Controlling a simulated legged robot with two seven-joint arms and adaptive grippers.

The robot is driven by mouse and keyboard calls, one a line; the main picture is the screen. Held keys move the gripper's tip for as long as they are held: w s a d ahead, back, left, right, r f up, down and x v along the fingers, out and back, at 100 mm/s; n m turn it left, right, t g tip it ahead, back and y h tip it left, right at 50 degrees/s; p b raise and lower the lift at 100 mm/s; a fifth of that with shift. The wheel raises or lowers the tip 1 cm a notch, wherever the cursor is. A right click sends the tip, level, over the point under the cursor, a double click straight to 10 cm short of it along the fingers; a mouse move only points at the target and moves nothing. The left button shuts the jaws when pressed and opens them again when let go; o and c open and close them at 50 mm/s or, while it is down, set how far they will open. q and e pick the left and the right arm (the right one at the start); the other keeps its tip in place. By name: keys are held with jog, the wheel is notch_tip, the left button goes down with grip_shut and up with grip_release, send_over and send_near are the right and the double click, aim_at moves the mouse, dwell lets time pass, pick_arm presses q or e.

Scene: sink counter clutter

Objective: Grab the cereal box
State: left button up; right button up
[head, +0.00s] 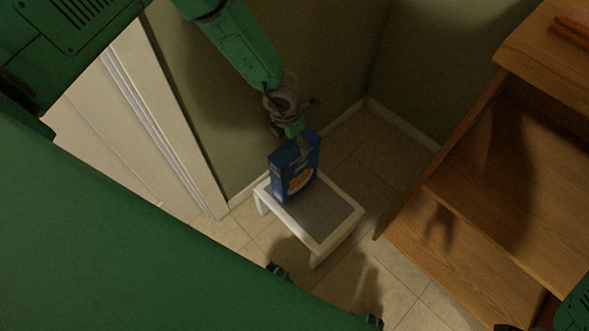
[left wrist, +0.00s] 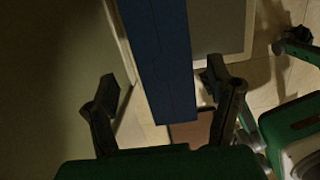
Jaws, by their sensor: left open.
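The blue cereal box (head: 293,169) stands upright on a small stool with a grey top and white frame (head: 318,233). My left gripper (head: 297,135) is at the top of the box in the head view. In the left wrist view the gripper's two fingers (left wrist: 165,95) are spread apart, with the narrow blue side of the box (left wrist: 168,60) showing between them. I see a gap on each side of the box. Whether a finger touches it cannot be told. My right gripper is not clearly in view; only a green part of mine shows at the lower right corner.
A wooden shelf unit (head: 470,200) stands to the right of the stool. A green wall and a white door frame (head: 165,120) are behind and to the left. Tiled floor (head: 375,270) is free around the stool.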

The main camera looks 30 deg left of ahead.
aim_at(295, 146)
pick_arm(q)
jog(key=f, duration=0.2)
jog(key=f+b, duration=0.1)
jog(key=shift+w+d+f, duration=0.2)
jog(key=shift+d+f, duration=0.05)
jog(key=shift+f, duration=0.1)
jog(key=shift+r, duration=0.1)
grip_shut()
